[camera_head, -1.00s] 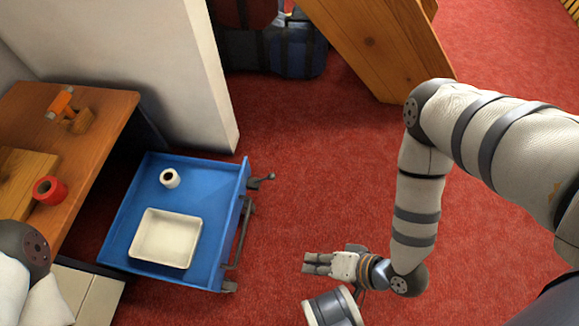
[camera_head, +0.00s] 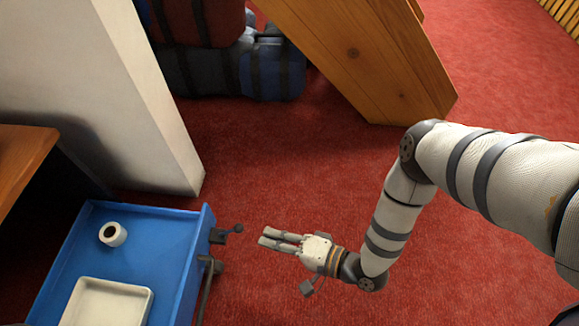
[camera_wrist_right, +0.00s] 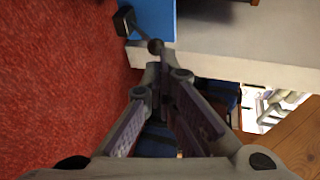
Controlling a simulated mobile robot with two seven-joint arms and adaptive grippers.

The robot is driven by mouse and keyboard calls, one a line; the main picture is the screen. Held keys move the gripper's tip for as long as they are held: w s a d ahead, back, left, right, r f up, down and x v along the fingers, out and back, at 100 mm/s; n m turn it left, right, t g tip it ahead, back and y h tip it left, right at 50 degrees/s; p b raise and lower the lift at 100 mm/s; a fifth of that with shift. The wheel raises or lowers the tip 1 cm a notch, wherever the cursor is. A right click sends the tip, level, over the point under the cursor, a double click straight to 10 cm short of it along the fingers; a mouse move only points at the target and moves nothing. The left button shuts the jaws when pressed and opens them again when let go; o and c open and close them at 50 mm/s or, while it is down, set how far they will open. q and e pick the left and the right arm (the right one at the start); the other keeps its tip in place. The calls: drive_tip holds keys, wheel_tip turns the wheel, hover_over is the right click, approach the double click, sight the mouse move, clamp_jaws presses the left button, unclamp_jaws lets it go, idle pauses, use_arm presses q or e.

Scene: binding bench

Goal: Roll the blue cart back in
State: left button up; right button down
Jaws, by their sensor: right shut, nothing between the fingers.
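The blue cart (camera_head: 172,237) stands at the lower left of the head view, partly cut off by the bottom edge. A white roll (camera_head: 112,234) and a white tray (camera_head: 132,292) rest on its top. My left gripper is out of view.
A white wall end (camera_head: 165,120) stands behind the cart. A wooden bench (camera_head: 22,150) is at the left edge. Blue and red bags (camera_head: 270,68) lie at the back beside a slanted wooden panel (camera_head: 370,55). Red carpet (camera_head: 300,165) around my right gripper is clear.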

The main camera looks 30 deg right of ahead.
sight(242, 229)
drive_tip(key=b+x, duration=0.1)
drive_tip(key=x, duration=0.4)
drive_tip(key=shift+a+f, duration=0.1)
drive_tip(key=shift+f, duration=0.05)
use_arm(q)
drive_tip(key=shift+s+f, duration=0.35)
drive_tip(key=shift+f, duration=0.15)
use_arm(e)
drive_tip(key=shift+w+a, duration=0.1)
drive_tip(key=shift+w, duration=0.15)
drive_tip(key=shift+a, duration=0.1)
